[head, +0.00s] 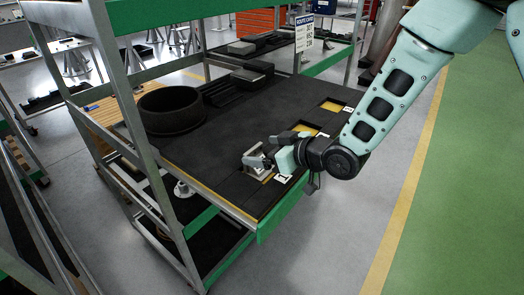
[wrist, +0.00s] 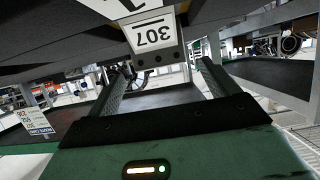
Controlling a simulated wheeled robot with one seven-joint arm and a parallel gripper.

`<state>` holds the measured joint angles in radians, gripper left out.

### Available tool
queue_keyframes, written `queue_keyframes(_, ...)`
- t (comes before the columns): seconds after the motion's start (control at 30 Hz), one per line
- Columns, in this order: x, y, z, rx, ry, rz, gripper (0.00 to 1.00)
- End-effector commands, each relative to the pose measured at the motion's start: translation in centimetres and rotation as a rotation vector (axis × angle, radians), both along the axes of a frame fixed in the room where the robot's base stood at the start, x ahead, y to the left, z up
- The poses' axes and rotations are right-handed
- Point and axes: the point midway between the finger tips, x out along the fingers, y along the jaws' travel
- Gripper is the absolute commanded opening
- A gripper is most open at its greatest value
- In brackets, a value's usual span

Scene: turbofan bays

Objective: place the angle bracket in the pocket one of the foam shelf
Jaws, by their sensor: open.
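The angle bracket (head: 255,161), a grey metal piece, is at the near edge of the foam shelf (head: 215,155), over or in a yellow-floored pocket (head: 267,177) beside a white label (head: 282,178). I cannot tell how deep it sits; the pocket is partly covered. My gripper (head: 270,154) is beside the bracket on its right. In the wrist view my gripper (wrist: 160,72) has its fingers spread. A grey plate (wrist: 155,42) with holes and an upside-down 307 label, apparently the bracket, shows between and beyond the fingertips, with gaps on both sides.
Two other yellow-floored pockets (head: 333,105) lie farther along the right edge. A black ring (head: 171,110) and dark blocks (head: 252,74) stand on the shelf. A metal upright (head: 125,90) rises at the left. Green floor (head: 460,190) is clear at the right.

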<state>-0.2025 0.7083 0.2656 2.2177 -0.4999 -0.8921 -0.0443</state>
Motion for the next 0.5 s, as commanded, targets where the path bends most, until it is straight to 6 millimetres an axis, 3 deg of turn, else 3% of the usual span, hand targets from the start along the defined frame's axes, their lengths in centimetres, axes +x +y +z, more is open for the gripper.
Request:
queue_keyframes(0.3,-3.6,-4.8,2.2,0.0,-0.003,-0.003,0.87)
queue_keyframes(0.5,-5.2,-6.9,3.5,0.0,-0.003,-0.003,0.87)
